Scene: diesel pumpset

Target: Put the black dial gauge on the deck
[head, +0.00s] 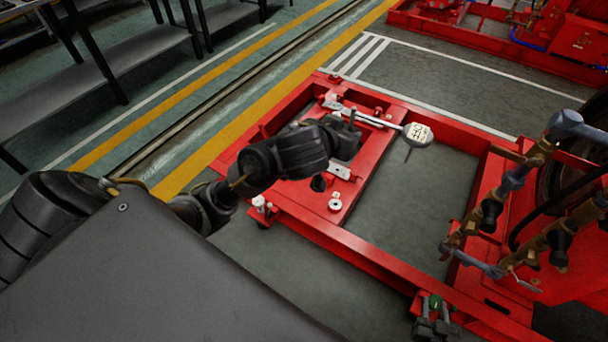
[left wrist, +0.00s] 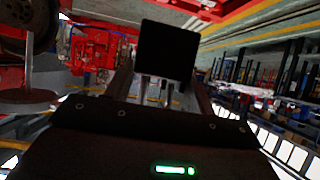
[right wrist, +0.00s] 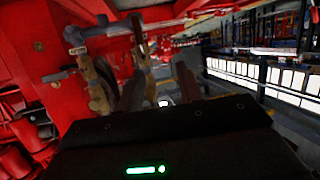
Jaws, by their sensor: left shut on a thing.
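The black dial gauge (left wrist: 168,50) shows in the left wrist view as a dark square beyond my left fingers, its face not visible. My left gripper (left wrist: 158,90) is shut on it. In the head view my left gripper (head: 348,138) is over the red deck (head: 352,192), and its own wrist partly hides what it holds. I cannot tell whether the gauge touches the deck. My right gripper (head: 432,325) is open at the bottom of the head view; in the right wrist view its fingers (right wrist: 160,92) stand apart with nothing clearly between them.
A long tool with a pale round head (head: 418,134) lies across the deck. Small pale fittings (head: 336,204) sit on it. Brass and blue-grey pipework (head: 490,212) stands at the right. The frame has an open bay (head: 415,205) beside the deck. A grey bench (head: 140,60) is at the upper left.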

